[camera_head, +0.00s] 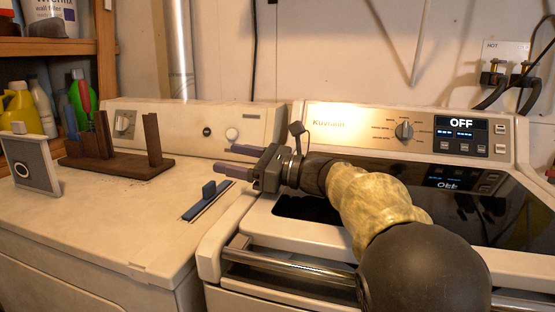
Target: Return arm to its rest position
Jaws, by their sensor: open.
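My gripper (238,162) is open and empty, with its two fingers pointing left. It is held above the gap between the dryer-like machine on the left and the washer on the right. My arm reaches in from the lower right, across the front of the washer (240,232). No object shows between the fingers. Part of the washer's dark glass lid (500,205) is hidden behind my arm.
The left machine's top (110,215) bears a blue-handled tool (208,195), a dark wooden rack (120,167) and a grey framed item (32,165). The washer's control panel (405,131) reads OFF. Wooden shelves with bottles (50,47) stand at left.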

